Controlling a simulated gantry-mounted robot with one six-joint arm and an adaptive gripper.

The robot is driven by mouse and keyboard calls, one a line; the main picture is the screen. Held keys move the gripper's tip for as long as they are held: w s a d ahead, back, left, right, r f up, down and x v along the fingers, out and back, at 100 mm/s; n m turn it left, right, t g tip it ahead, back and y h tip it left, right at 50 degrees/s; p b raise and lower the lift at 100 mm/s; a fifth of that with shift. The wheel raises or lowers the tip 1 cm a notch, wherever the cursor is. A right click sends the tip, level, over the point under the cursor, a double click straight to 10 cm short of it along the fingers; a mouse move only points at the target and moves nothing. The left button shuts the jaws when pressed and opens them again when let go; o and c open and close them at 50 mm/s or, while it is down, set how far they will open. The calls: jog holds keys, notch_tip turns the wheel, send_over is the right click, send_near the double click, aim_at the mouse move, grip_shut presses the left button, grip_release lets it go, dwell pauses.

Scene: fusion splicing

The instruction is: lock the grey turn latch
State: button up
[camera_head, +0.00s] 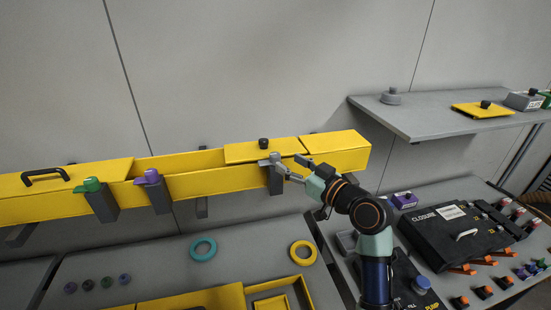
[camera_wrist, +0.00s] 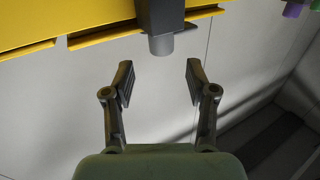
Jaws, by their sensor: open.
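The grey turn latch (camera_head: 270,160) sits on a dark bracket (camera_head: 275,182) at the front of the yellow trough (camera_head: 225,180), below a yellow cover. In the wrist view a grey round end of the latch (camera_wrist: 161,45) shows at the top, under the dark bracket. My gripper (camera_head: 294,168) is just right of the latch in the head view. In the wrist view my gripper (camera_wrist: 160,82) is open, with its two fingers apart and nothing between them. The latch end lies just beyond the fingertips, roughly centred. The head view does not show clearly whether a finger touches it.
A purple latch (camera_head: 149,177) and a green latch (camera_head: 90,185) sit on brackets further left. A yellow cover with a black knob (camera_head: 263,143) lies above the grey latch. A grey shelf (camera_head: 430,118) stands at right, and a bench with a black closure case (camera_head: 455,235) below it.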

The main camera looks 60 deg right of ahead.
aim_at(279, 157)
jog(key=x, duration=0.6)
jog(key=shift+w+p, duration=0.25)
jog(key=shift+p, duration=0.1)
jog(key=shift+c, duration=0.2)
grip_shut()
